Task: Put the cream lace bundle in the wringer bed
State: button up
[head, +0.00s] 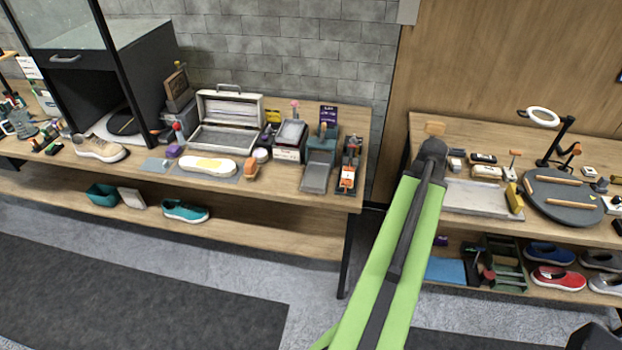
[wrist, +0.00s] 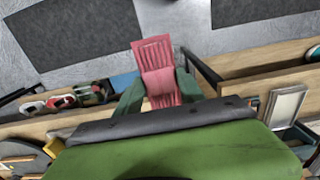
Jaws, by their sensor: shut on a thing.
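In the wrist view, my gripper (wrist: 160,90) has dark green fingers closed on the two sides of a pink-red, ribbed bundle (wrist: 155,55). The bundle is held off the floor, in the gap between the two benches. Its colour is not cream, and I cannot pick out a cream lace bundle for certain. In the head view my green arm hides the gripper and the bundle. A teal device with a flat grey bed (head: 315,177), possibly the wringer, stands near the right end of the left bench. A pale plate (wrist: 287,103), perhaps the same bed, shows at right in the wrist view.
The left bench (head: 330,200) carries an open cream case (head: 229,109), a beige sneaker (head: 99,148) and small tools. The right bench (head: 425,125) holds a pale tray (head: 470,197) and a round dark turntable (head: 563,195). Shoes lie on the lower shelves. The floor between is open.

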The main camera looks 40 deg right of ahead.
aim_at(316, 176)
jog(key=z, duration=0.05)
jog(key=i, duration=1)
jog(key=u, duration=0.05)
